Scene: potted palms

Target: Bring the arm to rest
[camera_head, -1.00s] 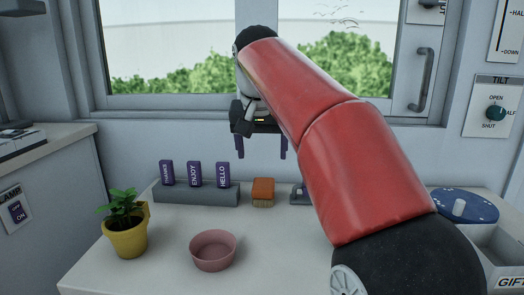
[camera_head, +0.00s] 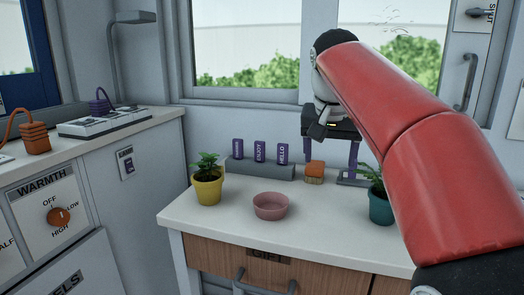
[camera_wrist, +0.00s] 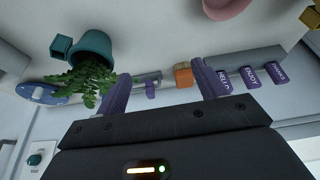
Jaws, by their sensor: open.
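My arm is red and black and reaches across the right of the head view toward the window. My gripper (camera_head: 343,162) hangs above the back of the white counter (camera_head: 330,212), with purple fingers. In the wrist view the two fingers (camera_wrist: 160,80) stand wide apart with nothing held between them. Beyond them show a teal pot with a green palm (camera_wrist: 93,45), an orange-brown block (camera_wrist: 183,75) and purple name tags. The teal pot (camera_head: 380,210) is partly hidden by my arm in the head view.
A yellow pot with a plant (camera_head: 207,190) and a pink bowl (camera_head: 271,206) stand on the counter. Behind them are purple tags (camera_head: 260,152) on a grey rack (camera_head: 262,170) and a brush-like block (camera_head: 314,172). A side counter (camera_head: 90,145) is at left.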

